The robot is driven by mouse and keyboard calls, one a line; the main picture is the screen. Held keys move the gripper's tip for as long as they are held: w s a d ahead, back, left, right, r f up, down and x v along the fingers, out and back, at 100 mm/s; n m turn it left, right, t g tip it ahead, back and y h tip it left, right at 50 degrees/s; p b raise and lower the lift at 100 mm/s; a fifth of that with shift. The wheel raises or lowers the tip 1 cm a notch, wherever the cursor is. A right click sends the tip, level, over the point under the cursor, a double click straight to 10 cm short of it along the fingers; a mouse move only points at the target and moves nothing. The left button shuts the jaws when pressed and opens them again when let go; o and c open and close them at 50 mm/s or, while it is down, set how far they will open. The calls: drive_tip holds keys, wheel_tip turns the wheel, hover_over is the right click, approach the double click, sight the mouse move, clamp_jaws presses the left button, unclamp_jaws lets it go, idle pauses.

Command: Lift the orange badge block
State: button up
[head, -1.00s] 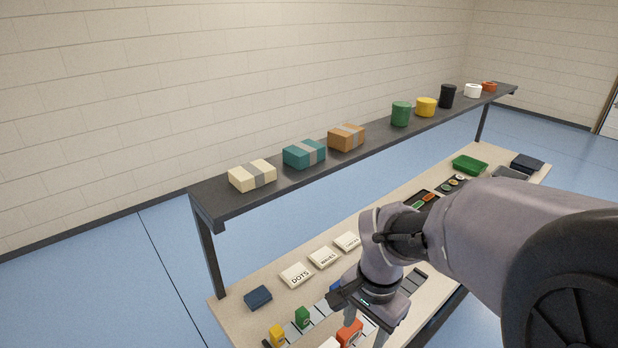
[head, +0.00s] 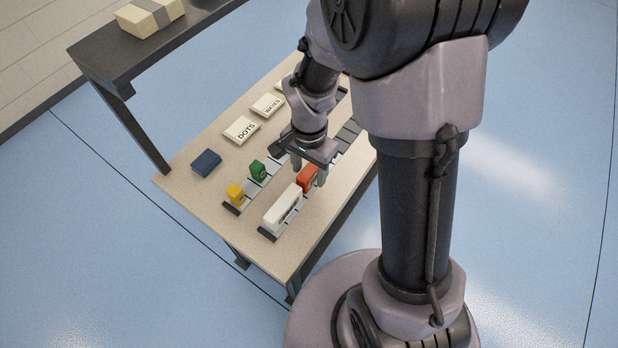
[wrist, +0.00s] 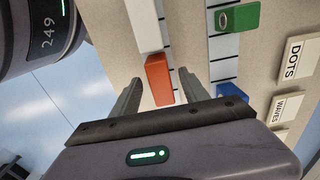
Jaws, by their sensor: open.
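The orange badge block (head: 307,177) stands on the front rail of the table, just right of a long white block (head: 283,207). In the wrist view the orange block (wrist: 159,79) lies between and just ahead of the two fingers, with no finger visibly pressed on it. My gripper (head: 309,177) is open, pointing down over the block; it also shows in the wrist view (wrist: 160,90), its fingers spread to either side. The gripper hides part of the orange block in the head view.
The white block touches or nearly touches the orange one. A green block (head: 258,169) and a yellow block (head: 235,194) stand on the back rail. A blue block (wrist: 230,90) is near the right finger. A dark blue box (head: 206,163) and labelled DOTS (head: 241,130) and WAVES (head: 268,105) plates lie behind.

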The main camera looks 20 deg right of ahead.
wheel_tip(320, 180, down, 3)
drive_tip(key=shift+w+r, duration=0.1)
drive_tip(key=shift+r, duration=0.25)
drive_tip(key=shift+c, duration=0.8)
clamp_jaws()
